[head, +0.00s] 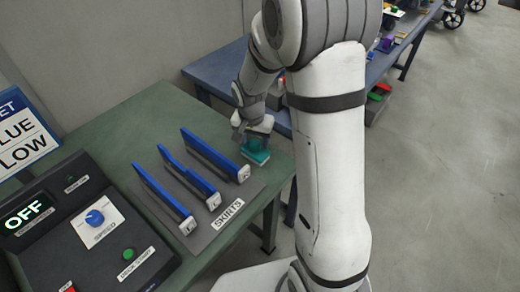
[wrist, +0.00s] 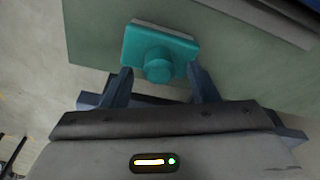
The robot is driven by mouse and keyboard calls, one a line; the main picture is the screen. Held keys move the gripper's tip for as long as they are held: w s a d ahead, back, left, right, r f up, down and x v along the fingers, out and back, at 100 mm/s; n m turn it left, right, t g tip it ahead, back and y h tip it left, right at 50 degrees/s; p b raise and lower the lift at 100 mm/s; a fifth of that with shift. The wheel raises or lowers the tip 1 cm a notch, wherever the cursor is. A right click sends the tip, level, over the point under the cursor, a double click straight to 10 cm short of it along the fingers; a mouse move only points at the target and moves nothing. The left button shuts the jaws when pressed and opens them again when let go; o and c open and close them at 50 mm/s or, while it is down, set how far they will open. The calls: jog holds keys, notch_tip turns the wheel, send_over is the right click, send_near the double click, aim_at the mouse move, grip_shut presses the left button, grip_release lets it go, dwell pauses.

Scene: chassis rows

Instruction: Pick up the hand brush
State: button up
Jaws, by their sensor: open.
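The hand brush is teal, with a rectangular head and a round knob. In the head view the hand brush (head: 256,156) lies near the right edge of the green table (head: 130,112), beside the blue skirts. In the wrist view the brush (wrist: 160,50) lies just ahead of my gripper (wrist: 160,76), its knob between the two fingertips. The fingers are apart, one on each side of the knob. I cannot tell whether they touch it. In the head view my gripper (head: 250,134) is right over the brush and partly hides it.
Several blue skirts (head: 215,155) stand on a grey mat (head: 236,207) labelled SKIRTS, left of the brush. A control box (head: 75,225) reading OFF and a blue-white sign (head: 22,135) are at the left. A blue table (head: 215,68) stands behind. Open floor (head: 440,170) lies to the right.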

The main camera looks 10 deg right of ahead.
jog(key=shift+w+f, duration=0.15)
jog(key=shift+f, duration=0.75)
jog(key=shift+c, duration=0.2)
jog(key=c, duration=1.1)
